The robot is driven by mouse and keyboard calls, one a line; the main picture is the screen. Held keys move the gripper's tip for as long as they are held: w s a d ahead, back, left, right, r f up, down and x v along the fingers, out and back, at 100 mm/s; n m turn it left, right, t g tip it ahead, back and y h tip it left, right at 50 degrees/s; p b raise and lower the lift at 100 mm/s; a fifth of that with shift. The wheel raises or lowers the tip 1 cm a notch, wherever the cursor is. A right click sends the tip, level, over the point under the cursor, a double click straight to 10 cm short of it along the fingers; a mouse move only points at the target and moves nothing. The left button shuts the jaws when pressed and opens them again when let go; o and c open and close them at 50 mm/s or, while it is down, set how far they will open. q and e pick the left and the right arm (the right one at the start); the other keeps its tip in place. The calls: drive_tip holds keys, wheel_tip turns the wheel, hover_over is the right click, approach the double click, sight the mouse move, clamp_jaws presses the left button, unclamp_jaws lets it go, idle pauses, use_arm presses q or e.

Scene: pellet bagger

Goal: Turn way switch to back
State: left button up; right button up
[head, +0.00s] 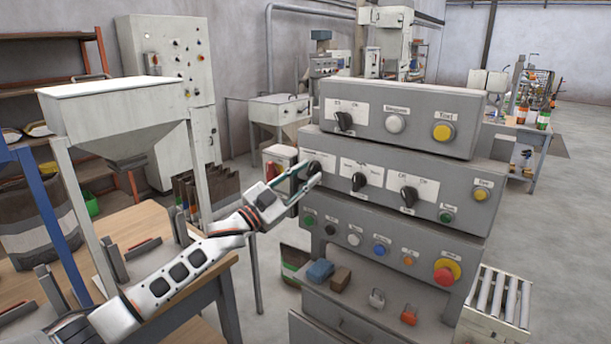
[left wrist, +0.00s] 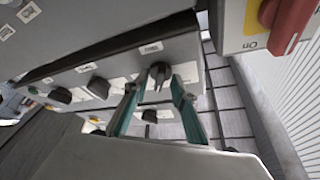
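A black rotary switch (head: 315,167) sits at the left end of the middle panel row; it also shows in the left wrist view (left wrist: 160,72). Its small label is unreadable, so I cannot confirm that it is the way switch. My left gripper (head: 308,178) is at this switch. In the left wrist view its teal fingers (left wrist: 157,82) stand on either side of the knob, apart, with a small gap visible beside it. The knob's handle looks roughly upright in that view. My right gripper is not in view.
Two more black switches, (head: 358,181) and (head: 408,196), sit to the right in the same row. A black switch (head: 344,121) is on the upper box. A row of buttons with a red emergency stop (head: 444,276) lies below. A wooden table (head: 140,235) stands at left.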

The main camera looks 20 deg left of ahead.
use_arm(q)
drive_tip(key=shift+s+a, duration=0.1)
drive_tip(key=v, duration=1.1)
drive_tip(key=shift+s+a+f, duration=0.15)
drive_tip(key=shift+s+f, duration=0.05)
drive_tip(key=shift+s, duration=0.15)
drive_tip(key=s+d+f+n+g+y, duration=0.15)
drive_tip(key=s+f, duration=0.25)
drive_tip(key=f, duration=0.4)
drive_tip(key=s+d+f+n+y, duration=0.2)
drive_tip(key=s+d+f, duration=0.15)
drive_tip(key=f, duration=0.55)
drive_tip(key=s+d+f+n+g+y, duration=0.15)
drive_tip(key=s+f, duration=0.25)
drive_tip(key=f, duration=0.4)
drive_tip(key=s+d+f+n+g+y, duration=0.2)
drive_tip(key=s+f+n+g+y, duration=0.1)
drive_tip(key=s+f, duration=1.4)
drive_tip(key=s+g, duration=0.1)
drive_tip(key=s, duration=0.3)
drive_tip(key=shift+d+n+g+y, duration=0.2)
drive_tip(key=shift+n+g+y, duration=0.1)
drive_tip(key=shift+y, duration=0.1)
drive_tip(key=shift+f, duration=0.15)
